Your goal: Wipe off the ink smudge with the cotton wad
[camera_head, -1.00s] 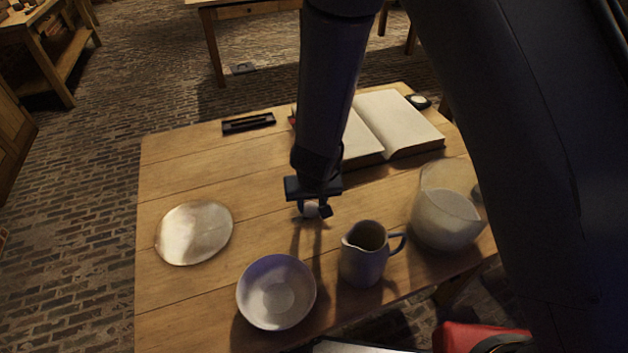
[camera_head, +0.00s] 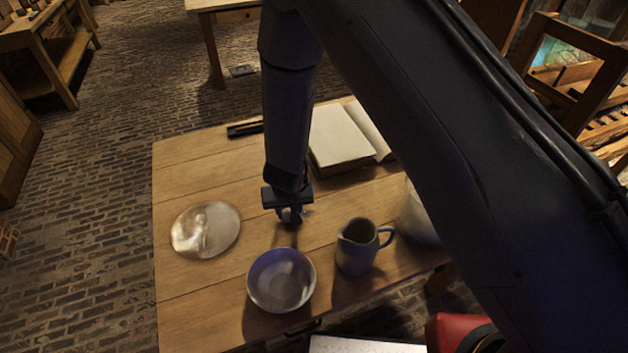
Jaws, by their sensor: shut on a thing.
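My gripper (camera_head: 289,215) is above the middle of the wooden table, fingers pointing down. It is shut on the small pale cotton wad (camera_head: 291,212), which is mostly covered by the dark fingers. A round, shiny, pale disc (camera_head: 190,240) lies flat on the table to the left of my gripper. A pale streaked patch, perhaps a reflection, shows on the disc. I cannot make out a clear ink smudge anywhere. My gripper is apart from the disc.
A bowl (camera_head: 281,281) stands on the table's (camera_head: 190,285) near side, with a jug (camera_head: 357,247) to its right. A jar (camera_head: 419,220) is partly hidden by my arm. An open book (camera_head: 338,135) and a dark tray (camera_head: 244,130) lie at the back.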

